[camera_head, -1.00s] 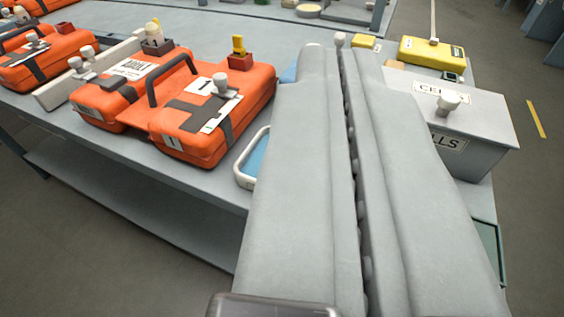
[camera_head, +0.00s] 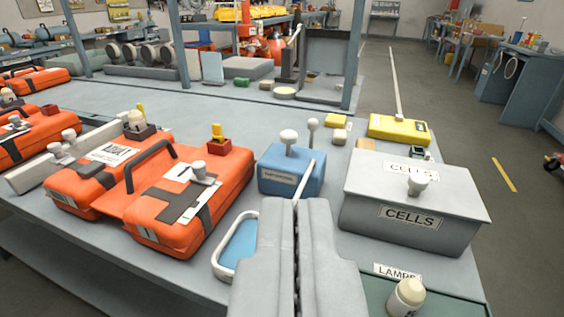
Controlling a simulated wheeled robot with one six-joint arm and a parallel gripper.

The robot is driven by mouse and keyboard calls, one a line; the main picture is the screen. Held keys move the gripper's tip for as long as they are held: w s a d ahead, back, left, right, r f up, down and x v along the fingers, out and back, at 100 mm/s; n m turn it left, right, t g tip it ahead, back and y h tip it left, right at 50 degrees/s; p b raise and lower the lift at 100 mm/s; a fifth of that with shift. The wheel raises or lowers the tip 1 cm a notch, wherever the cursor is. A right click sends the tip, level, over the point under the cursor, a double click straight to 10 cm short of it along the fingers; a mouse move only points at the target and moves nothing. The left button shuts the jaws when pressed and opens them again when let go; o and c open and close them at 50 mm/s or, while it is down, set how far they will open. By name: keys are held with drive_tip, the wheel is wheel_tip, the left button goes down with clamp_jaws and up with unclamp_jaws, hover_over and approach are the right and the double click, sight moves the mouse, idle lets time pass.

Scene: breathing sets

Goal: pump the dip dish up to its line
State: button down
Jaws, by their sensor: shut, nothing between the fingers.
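A shallow dish with a white rim and a blue inside (camera_head: 240,247), which looks like the dip dish, lies on the table just left of my gripper. My gripper (camera_head: 297,204) is shut and empty, and it hides part of the dish's right side. A blue box (camera_head: 291,172) with a small label stands just beyond my fingertips. It has a white mushroom-shaped knob (camera_head: 289,137) on top, a pale ball-topped lever (camera_head: 312,126) and a slanting white rod or spout at its right. No fill line on the dish can be made out.
Orange cases (camera_head: 187,207) fill the table's left. A grey lidded box marked CELLS (camera_head: 408,222) stands at the right. A white-capped bottle (camera_head: 406,297) is near the front right, by a LAMPS label. A yellow case (camera_head: 399,129) lies behind the grey box.

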drive_tip(key=w+r+n+g, duration=0.3)
drive_tip(key=w+n+g, duration=0.1)
drive_tip(key=w, duration=1.4)
drive_tip(key=n+g+h, duration=0.1)
drive_tip(key=n+g, duration=0.3)
hover_over(289, 136)
drive_tip(key=shift+f, duration=2.4)
drive_tip(key=shift+f, duration=0.15)
drive_tip(key=shift+f, duration=4.25)
drive_tip(key=shift+f, duration=0.15)
drive_tip(key=shift+f, duration=0.3)
